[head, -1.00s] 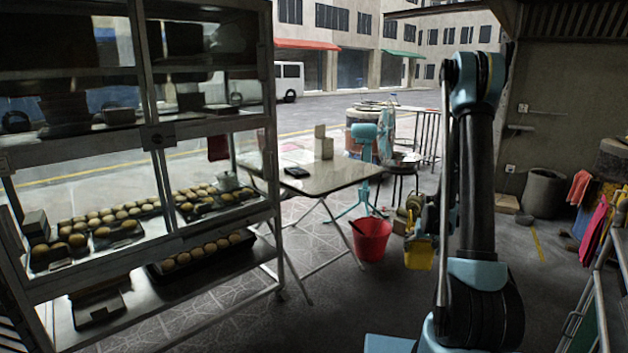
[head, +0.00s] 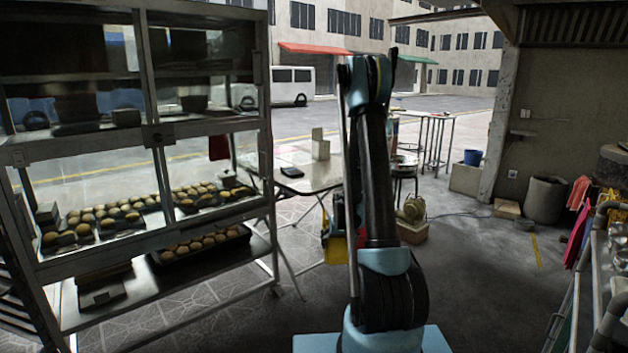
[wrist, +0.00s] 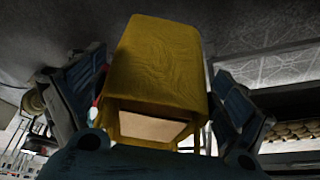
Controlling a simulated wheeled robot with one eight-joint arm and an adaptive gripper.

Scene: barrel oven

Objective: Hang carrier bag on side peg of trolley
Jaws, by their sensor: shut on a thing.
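The yellow carrier bag (wrist: 158,60) fills the middle of the wrist view, with a tan panel showing in its opening. My gripper (wrist: 158,98) is shut on the bag, one dark blue finger on each side. In the head view the bag (head: 334,250) hangs just left of my arm, clear of the floor, its right part hidden. The gripper there is mostly hidden behind the arm. The glass-fronted trolley (head: 205,128) stands at the left, with trays of buns inside. The bag is right of it and apart from it. I cannot make out the side peg.
A folding table (head: 312,176) stands behind the bag, beside the trolley. A box with a round object (head: 412,228) stands right of my arm. A metal rail (head: 600,270) runs along the right edge. Floor (head: 480,290) between arm and rail is clear.

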